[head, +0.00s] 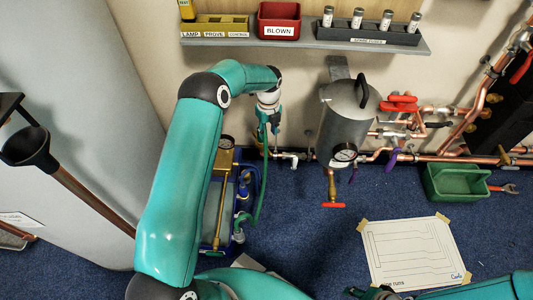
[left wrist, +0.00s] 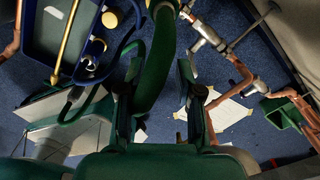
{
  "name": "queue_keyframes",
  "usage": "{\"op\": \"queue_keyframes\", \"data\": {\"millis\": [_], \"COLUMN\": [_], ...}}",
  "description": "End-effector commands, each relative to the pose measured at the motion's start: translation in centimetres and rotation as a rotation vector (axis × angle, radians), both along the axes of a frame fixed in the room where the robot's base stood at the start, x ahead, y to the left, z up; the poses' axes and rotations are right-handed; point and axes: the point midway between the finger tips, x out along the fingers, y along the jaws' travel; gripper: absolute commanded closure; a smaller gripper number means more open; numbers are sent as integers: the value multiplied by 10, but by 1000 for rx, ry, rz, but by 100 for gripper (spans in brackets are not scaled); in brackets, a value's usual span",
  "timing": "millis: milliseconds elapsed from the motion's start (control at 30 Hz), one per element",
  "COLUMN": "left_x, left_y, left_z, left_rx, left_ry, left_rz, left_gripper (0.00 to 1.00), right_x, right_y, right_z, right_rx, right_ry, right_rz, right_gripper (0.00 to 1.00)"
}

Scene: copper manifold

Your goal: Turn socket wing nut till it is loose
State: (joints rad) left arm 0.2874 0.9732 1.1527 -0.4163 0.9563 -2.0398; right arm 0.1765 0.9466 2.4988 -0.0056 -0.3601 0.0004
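My left gripper (head: 273,122) hangs at the left end of the copper pipework, above a short fitting (head: 292,157). In the left wrist view its two dark fingers (left wrist: 160,85) stand apart. A thick green hose (left wrist: 155,62) passes through the gap between them; I see no clear grip on it. The hose also shows in the head view (head: 262,195), running down from the gripper. I cannot make out the socket wing nut; the gripper or the hose may hide it. My right gripper (head: 372,293) shows only partly at the bottom edge, and its fingers are unclear.
A steel vessel (head: 345,125) with a gauge stands right of the left gripper. A shelf (head: 300,44) with a red BLOWN bin (head: 279,22) is above. A blue tray (head: 238,232) is below. A green crate (head: 455,190) and a paper sheet (head: 413,252) lie on the blue floor.

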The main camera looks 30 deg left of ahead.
Motion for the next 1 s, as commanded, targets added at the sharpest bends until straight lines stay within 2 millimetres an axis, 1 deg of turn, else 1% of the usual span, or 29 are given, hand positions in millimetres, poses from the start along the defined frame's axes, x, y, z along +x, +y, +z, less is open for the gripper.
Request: {"op": "queue_keyframes", "data": {"millis": [167, 400, 533, 600, 733, 1000], "left_x": [-1, -1, -1, 0, 0, 0], "left_y": [-1, -1, -1, -1, -1, -1], "left_z": [-29, -76, -95, -102, -110, -112], "left_rx": [-1, -1, -2, -1, -2, -1], "left_ry": [3, 2, 1, -1, -1, -2], "left_rz": [1, 2, 3, 3, 3, 3], "left_gripper": [65, 65, 65, 65, 65, 65], "right_x": [0, 0, 0, 0, 0, 0], "right_y": [0, 0, 0, 0, 0, 0], "right_z": [-9, -23, -28, -30, -31, -31], "right_rx": [0, 0, 0, 0, 0, 0], "right_ry": [0, 0, 0, 0, 0, 0], "right_rz": [0, 0, 0, 0, 0, 0], "right_gripper": [60, 60, 60, 60, 60, 60]}}
